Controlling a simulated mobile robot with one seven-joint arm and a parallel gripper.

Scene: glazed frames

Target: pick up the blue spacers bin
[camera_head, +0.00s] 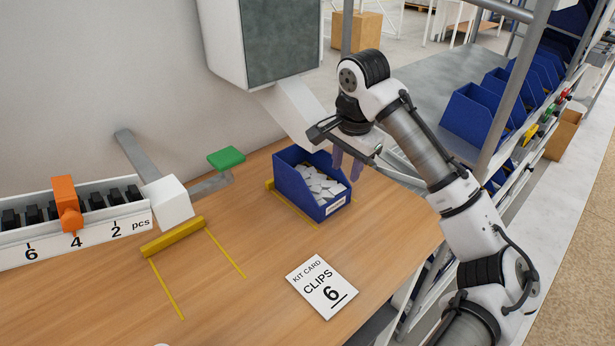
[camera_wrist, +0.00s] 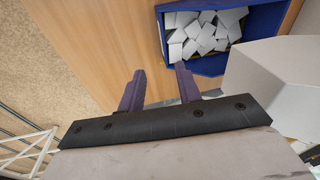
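A blue bin (camera_head: 300,193) stands upright on the wooden table, filled with flat whitish pieces (camera_head: 321,184). Its front label is too small to read, so I cannot tell whether it is the spacers bin. My gripper (camera_head: 347,162) is beside the bin's right rear side, fingers pointing down, apart and with nothing between them. In the wrist view the two purple fingers (camera_wrist: 160,70) are spread, and the bin (camera_wrist: 210,66) is at the top right. I cannot tell whether a finger touches the bin. More blue bins (camera_head: 470,117) sit on the rack at right.
A card (camera_head: 321,286) reading "KIT CARD CLIPS 6" lies in front of the bin. A counting rail (camera_head: 75,238) with an orange slider (camera_head: 67,204), a yellow bar (camera_head: 172,238) and a green pad (camera_head: 226,158) are at left. A grey-white box (camera_head: 262,43) hangs above. A rack post (camera_head: 517,75) stands right.

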